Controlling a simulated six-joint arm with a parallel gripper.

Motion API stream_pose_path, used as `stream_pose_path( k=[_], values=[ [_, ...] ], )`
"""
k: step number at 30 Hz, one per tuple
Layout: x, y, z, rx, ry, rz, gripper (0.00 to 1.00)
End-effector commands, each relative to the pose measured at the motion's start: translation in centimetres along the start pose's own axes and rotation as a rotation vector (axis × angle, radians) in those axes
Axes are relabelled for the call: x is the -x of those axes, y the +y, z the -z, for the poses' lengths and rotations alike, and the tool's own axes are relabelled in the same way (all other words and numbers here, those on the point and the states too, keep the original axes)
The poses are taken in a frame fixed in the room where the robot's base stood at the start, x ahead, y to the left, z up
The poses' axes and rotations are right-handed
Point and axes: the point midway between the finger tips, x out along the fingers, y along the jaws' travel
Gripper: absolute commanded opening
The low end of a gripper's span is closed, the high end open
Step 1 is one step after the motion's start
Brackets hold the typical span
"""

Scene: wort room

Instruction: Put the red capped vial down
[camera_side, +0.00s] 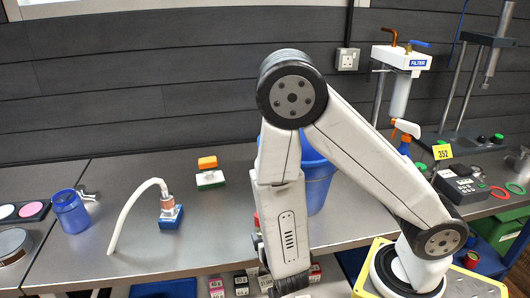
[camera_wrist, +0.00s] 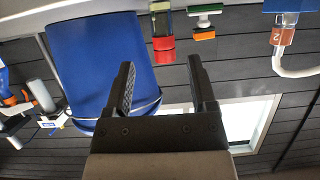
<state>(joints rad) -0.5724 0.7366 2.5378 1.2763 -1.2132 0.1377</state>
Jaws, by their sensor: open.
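The red capped vial (camera_wrist: 163,45) shows in the wrist view, which is upside down. It appears to stand upright with a yellow-green part below its red top. My gripper (camera_wrist: 160,75) is open, and nothing is between its two dark fingers. The vial shows beyond the fingertips, in line with the gap between them, and looks apart from them. In the side view my own arm hides most of the gripper and the vial. Only a red sliver (camera_side: 256,218) shows beside the arm there, and I cannot tell if it is the vial.
A blue bucket (camera_side: 318,185) stands behind my arm, close to one finger in the wrist view (camera_wrist: 95,60). The grey bench (camera_side: 110,180) between is mostly clear.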

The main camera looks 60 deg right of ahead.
Motion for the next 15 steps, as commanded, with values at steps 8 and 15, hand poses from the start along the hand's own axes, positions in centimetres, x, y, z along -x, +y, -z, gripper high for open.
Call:
stream_pose_path(
  k=[8,15],
  values=[
    [-0.02,0.00,0.00,0.000,0.000,0.000,0.72],
    [-0.18,-0.34,-0.07,-0.006,-0.028,0.013,0.72]
  ],
)
